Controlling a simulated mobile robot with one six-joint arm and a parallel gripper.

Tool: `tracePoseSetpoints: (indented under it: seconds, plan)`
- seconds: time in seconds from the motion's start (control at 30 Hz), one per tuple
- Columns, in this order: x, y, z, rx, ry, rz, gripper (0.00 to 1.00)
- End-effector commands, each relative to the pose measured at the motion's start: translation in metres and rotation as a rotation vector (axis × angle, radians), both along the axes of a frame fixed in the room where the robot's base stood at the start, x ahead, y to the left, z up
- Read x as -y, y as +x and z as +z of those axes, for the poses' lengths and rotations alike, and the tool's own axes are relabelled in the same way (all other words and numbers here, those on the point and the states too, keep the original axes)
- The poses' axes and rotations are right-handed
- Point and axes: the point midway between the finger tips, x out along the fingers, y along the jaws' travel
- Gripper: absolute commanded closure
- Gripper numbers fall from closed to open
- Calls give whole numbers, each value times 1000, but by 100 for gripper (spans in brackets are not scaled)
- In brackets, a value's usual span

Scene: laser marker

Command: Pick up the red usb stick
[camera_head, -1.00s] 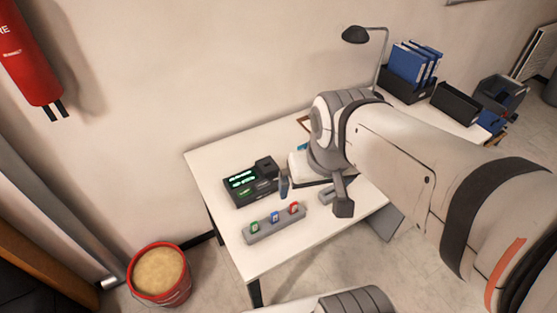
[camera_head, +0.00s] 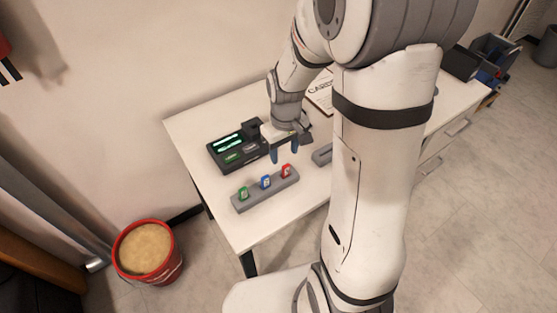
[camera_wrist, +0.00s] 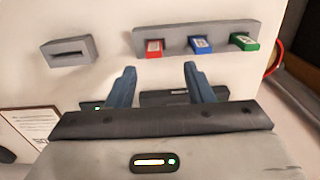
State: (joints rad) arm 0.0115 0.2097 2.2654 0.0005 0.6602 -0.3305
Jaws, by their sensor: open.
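The red usb stick (camera_head: 286,171) stands in the right end of a grey holder (camera_head: 266,190) on the white table. A blue stick (camera_head: 265,182) and a green stick (camera_head: 243,193) stand in the same holder. In the wrist view the red stick (camera_wrist: 154,47) is at the left end of the holder, beyond my fingertips. My gripper (camera_head: 284,155) is open and empty, above the table just behind the red stick. It also shows in the wrist view (camera_wrist: 158,72), its blue-grey fingers apart and not touching any stick.
A black laser marker (camera_head: 236,147) with a green-lit screen stands left of my gripper. A grey slotted block (camera_wrist: 70,52) is close by on the table. A clipboard (camera_head: 320,92) lies farther back. A red bucket (camera_head: 146,250) stands on the floor at left.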

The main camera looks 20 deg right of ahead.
Motion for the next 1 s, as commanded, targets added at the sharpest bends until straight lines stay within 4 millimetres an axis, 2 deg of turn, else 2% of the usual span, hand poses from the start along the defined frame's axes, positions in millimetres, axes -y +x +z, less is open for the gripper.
tracePoseSetpoints:
  seconds: [0.37, 0.63, 0.8, 1.0]
  plan:
    - [5, 1, -39, -10, 0, 2, 53]
    - [10, 2, -76, -9, 0, 1, 53]
    - [10, 2, -85, -6, 0, 1, 53]
    - [10, 3, -85, -6, 0, 0, 54]
